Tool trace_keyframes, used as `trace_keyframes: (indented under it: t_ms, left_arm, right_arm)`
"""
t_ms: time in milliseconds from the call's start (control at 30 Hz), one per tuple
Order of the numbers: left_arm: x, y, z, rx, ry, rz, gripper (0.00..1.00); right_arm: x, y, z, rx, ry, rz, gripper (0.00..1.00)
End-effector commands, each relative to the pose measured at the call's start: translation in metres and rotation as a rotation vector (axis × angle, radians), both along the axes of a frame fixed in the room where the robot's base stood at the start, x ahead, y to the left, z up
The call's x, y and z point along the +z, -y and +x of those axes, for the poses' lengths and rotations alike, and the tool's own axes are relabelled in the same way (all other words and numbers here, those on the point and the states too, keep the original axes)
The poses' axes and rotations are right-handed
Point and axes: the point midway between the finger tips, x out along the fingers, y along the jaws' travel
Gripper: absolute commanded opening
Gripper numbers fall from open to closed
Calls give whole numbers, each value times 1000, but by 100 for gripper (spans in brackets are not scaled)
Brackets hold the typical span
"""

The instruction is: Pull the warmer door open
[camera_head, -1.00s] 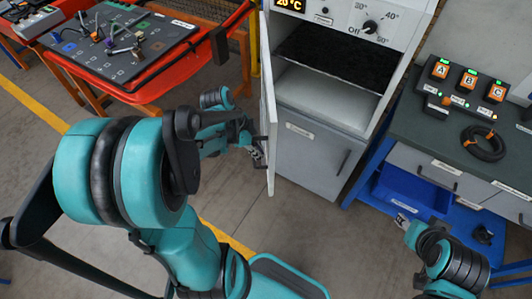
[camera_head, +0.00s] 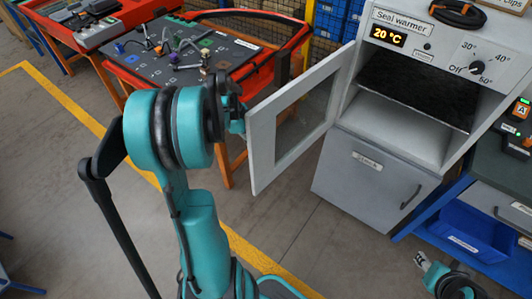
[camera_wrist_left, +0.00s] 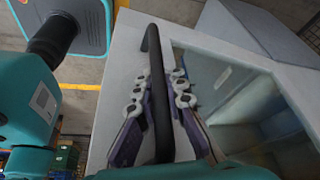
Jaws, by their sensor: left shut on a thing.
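The seal warmer (camera_head: 400,75) stands at the right in the head view, with a lit 20 °C display. Its white framed, windowed door (camera_head: 262,150) is swung wide open to the left, and the dark chamber shows. In the left wrist view, the black bar handle (camera_wrist_left: 157,100) runs along the door (camera_wrist_left: 118,75). My left gripper (camera_wrist_left: 160,90) has one finger on each side of the handle and is shut on it. In the head view, the door and my arm mostly hide this gripper. My right gripper (camera_head: 423,262) is low at the right, its fingers too small to judge.
A grey lower cabinet (camera_head: 370,180) sits under the chamber, shut. An orange bench with a dark tool board (camera_head: 190,50) stands behind the door at the left. A blue bin (camera_head: 465,228) is at the right. The floor in front of the warmer is clear.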

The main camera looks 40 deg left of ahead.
Motion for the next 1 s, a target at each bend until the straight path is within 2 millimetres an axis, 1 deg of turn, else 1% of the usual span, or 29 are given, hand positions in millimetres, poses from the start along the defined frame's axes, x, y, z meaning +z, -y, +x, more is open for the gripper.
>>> trace_keyframes:
  t_ms: [33, 200, 600, 700, 733, 1000]
  left_arm:
    - [-2, -9, -7, 6, -20, 3, 0]
    - [-1, -20, -4, 6, -21, 3, 0]
    - [-1, -23, -3, 6, -21, 3, 0]
    - [-1, -23, -3, 6, -21, 4, 29]
    - [-1, -23, -3, 6, -21, 4, 32]
    - [0, -23, -2, 4, -20, 4, 32]
  right_arm:
    - [0, 0, 0, 0, 0, 0, 40]
    - [-1, 0, 0, 0, 0, 0, 40]
    - [-1, 0, 0, 0, 0, 0, 40]
    - [0, 0, 0, 0, 0, 0, 40]
    - [-1, 0, 0, 0, 0, 0, 40]
    - [0, 0, 0, 0, 0, 0, 40]
